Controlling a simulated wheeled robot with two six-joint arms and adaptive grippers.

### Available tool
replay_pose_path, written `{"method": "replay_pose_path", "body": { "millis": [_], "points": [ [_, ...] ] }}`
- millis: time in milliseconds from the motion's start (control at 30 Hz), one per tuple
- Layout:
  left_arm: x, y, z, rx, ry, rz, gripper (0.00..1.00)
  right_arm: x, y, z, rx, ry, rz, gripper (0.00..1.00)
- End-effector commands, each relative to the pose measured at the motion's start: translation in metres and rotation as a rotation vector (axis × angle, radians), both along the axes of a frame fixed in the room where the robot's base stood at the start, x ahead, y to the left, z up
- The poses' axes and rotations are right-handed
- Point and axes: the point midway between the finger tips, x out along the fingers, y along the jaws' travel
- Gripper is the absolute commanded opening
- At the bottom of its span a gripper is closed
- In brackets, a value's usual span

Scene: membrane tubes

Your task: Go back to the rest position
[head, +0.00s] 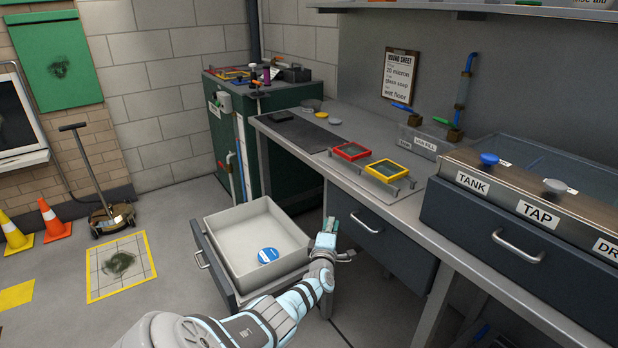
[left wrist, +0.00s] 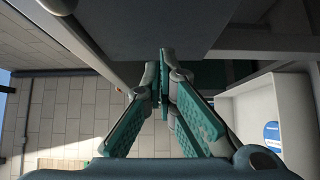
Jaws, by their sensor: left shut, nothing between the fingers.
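My left gripper (head: 327,236) is shut and empty in the head view. It is at the right side of an open drawer (head: 208,255), just below the bench's front edge. In the left wrist view its green-padded fingers (left wrist: 165,85) meet at the tips with nothing between them. A white bin (head: 225,222) fills the open drawer and holds a round blue and white disc (head: 268,255). The bin also shows at the right of the left wrist view (left wrist: 240,112). My right gripper is not in view.
A closed grey drawer (head: 385,245) with a handle is right of the gripper. The bench (head: 310,135) carries red and yellow frames (head: 351,151). Controls labelled TANK and TAP (head: 538,213) are at the right.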

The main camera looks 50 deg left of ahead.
Motion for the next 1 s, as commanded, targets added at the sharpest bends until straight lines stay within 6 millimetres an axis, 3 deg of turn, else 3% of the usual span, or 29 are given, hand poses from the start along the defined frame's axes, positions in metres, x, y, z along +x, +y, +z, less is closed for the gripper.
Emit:
{"method": "replay_pose_path", "body": {
  "millis": [100,267,433,800,867,933,1000],
  "points": [
    [-0.024,-0.022,0.011,-0.002,0.005,-0.006,0.00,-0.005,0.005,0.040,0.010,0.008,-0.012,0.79],
    [-0.058,-0.052,0.007,-0.003,0.004,-0.005,0.00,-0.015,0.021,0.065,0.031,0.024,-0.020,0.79],
    [-0.076,-0.066,0.002,-0.001,0.002,-0.002,0.00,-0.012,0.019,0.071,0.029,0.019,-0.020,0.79],
    [-0.074,-0.071,-0.005,0.036,0.057,-0.024,0.00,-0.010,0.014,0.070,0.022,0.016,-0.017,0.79],
    [-0.064,-0.086,-0.017,0.149,0.206,-0.121,0.00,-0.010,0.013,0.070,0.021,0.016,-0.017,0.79],
    [-0.059,-0.118,-0.052,0.346,0.463,-0.300,0.00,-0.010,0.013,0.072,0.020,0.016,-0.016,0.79],
    [-0.082,-0.155,-0.103,0.531,0.739,-0.501,0.00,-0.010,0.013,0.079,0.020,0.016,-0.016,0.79]
  ]
}}
